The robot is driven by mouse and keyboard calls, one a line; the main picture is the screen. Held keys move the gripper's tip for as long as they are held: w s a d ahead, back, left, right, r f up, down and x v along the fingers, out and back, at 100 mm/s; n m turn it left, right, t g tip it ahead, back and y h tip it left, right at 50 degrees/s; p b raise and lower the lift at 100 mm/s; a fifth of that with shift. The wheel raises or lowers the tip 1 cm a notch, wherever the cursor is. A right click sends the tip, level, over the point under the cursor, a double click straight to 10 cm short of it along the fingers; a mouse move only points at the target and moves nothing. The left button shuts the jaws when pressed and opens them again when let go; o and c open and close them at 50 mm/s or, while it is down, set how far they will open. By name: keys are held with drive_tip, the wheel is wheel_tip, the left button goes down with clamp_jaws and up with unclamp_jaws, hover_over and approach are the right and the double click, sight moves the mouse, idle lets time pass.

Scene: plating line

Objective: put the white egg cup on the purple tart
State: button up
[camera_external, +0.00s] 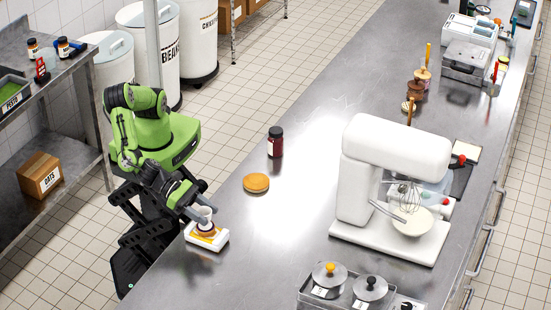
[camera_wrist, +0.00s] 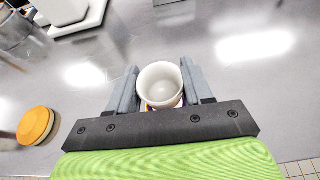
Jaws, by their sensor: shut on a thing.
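The white egg cup (camera_external: 204,213) is held between the fingers of my gripper (camera_external: 198,209), at the near left edge of the counter. In the wrist view the egg cup (camera_wrist: 160,84) looks upright and hollow, with the gripper fingers (camera_wrist: 160,88) on either side of it. Just under it in the outside view is a white block-like holder (camera_external: 206,243) with an orange and brown top. I cannot tell whether the cup touches it. I cannot clearly make out a purple tart; only a thin coloured strip shows below the cup in the wrist view.
A round orange-tan disc (camera_external: 256,183) lies on the counter, also in the wrist view (camera_wrist: 35,126). A dark jar (camera_external: 275,142) stands behind it. A white stand mixer (camera_external: 388,190) and a tray of lidded pots (camera_external: 345,290) are to the right. Bare steel lies between.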

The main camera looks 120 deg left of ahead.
drive_tip(key=o, duration=1)
drive_tip(key=shift+f, duration=0.1)
drive_tip(key=shift+o, duration=0.2)
drive_tip(key=shift+s+d+r, duration=0.1)
drive_tip(key=shift+s+r, duration=0.1)
drive_tip(key=shift+r, duration=0.05)
drive_tip(key=p+v, duration=0.1)
drive_tip(key=v, duration=1)
drive_tip(key=a+r+n+g+y, duration=0.1)
drive_tip(key=a+r+n+g, duration=0.25)
drive_tip(key=a+n, duration=0.75)
drive_tip(key=a+r+n+g+y, duration=0.15)
drive_tip(key=a+n+g, duration=0.25)
drive_tip(key=a+n, duration=0.7)
drive_tip(key=s+a+r+n+h, duration=0.1)
drive_tip(key=s+a+r+n, duration=0.1)
drive_tip(key=s+a+n, duration=0.3)
drive_tip(key=s+a+r+n+h, duration=0.1)
drive_tip(key=s+a+r+n, duration=0.1)
drive_tip(key=s+a+n, duration=0.4)
drive_tip(key=s+n, duration=0.3)
drive_tip(key=s, duration=0.1)
drive_tip(key=shift+s+r, duration=0.4)
